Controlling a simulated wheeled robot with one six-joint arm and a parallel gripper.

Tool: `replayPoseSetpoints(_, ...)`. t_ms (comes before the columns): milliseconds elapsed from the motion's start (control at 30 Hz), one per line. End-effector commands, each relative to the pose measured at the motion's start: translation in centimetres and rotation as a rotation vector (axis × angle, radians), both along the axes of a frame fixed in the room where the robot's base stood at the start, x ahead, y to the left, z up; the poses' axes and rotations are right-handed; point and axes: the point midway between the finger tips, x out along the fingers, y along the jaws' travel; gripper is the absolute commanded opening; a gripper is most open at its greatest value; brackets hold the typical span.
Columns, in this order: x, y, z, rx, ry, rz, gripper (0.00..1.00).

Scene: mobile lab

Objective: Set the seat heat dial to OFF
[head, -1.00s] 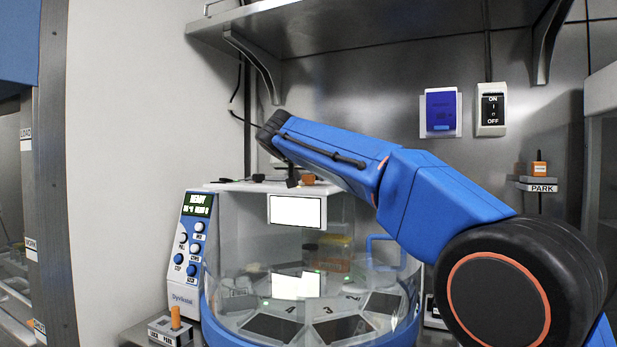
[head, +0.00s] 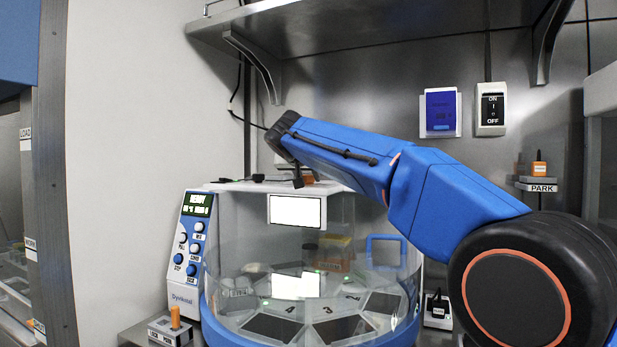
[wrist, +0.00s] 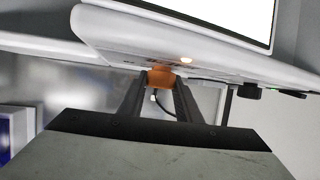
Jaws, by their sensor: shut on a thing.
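An orange knob (wrist: 160,76) sits at the edge of a white housing in the wrist view. It stands between the two dark fingers of my gripper (wrist: 161,86), which is shut on it. Its label and pointer cannot be read, so I cannot tell its setting or confirm that it is the seat heat dial. In the head view my gripper (head: 297,179) is a small dark shape below the end of my blue arm, at the top of the round clear-walled machine (head: 345,262). The gripper is partly hidden there by the arm.
A control panel (head: 190,252) with several knobs stands left of the machine. A lever box (head: 171,330) is at the lower left. An ON/OFF switch (head: 491,109) and a blue wall unit (head: 440,111) are on the back wall. A metal shelf (head: 370,25) hangs above my arm.

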Motion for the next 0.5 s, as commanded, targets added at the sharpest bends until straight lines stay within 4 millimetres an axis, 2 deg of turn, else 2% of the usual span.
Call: replayPoseSetpoints(500, -0.02, -0.19, 0.07, 0.003, -0.001, 0.313, 0.08)
